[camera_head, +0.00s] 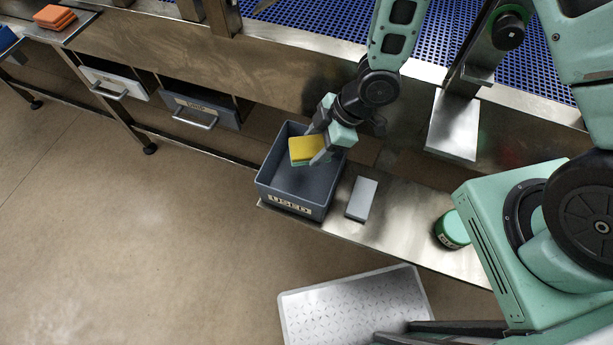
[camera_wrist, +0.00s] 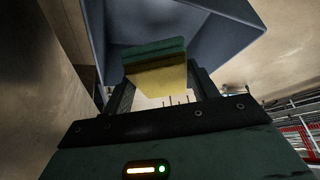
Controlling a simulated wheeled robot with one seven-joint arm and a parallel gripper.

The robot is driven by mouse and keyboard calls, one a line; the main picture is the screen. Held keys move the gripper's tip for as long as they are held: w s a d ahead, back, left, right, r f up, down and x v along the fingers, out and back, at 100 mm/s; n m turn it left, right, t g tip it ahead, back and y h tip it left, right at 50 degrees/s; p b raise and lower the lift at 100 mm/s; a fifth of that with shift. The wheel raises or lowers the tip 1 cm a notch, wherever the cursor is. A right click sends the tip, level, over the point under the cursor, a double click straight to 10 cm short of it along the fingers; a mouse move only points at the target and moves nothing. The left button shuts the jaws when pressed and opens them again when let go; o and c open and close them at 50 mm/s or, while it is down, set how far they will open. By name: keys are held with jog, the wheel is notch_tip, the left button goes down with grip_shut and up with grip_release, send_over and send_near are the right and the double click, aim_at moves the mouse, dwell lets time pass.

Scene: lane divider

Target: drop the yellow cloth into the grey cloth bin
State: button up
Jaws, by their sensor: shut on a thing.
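The yellow cloth (camera_head: 306,148) is a folded block, yellow on top with a green layer along its lower edge. It also shows in the wrist view (camera_wrist: 158,80) between the two fingers. My gripper (camera_head: 322,150) is shut on it and holds it over the opening of the grey cloth bin (camera_head: 292,192). The bin is a dark grey open box with a label reading "USED" on its front. Its wall also shows in the wrist view (camera_wrist: 215,45). The visible part of the bin floor looks empty; my gripper and the cloth hide the rest.
A grey block (camera_head: 362,198) lies on the metal shelf right of the bin. A green round container (camera_head: 452,230) stands farther right. Two drawers (camera_head: 200,112) are at left, orange blocks (camera_head: 54,17) at the far left. A metal step (camera_head: 355,305) is on the floor.

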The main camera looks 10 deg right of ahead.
jog(key=shift+f+b, duration=0.3)
jog(key=shift+f, duration=0.45)
jog(key=shift+r, duration=0.1)
jog(key=o, duration=1.1)
notch_tip(320, 180, up, 10)
jog(key=p, duration=0.9)
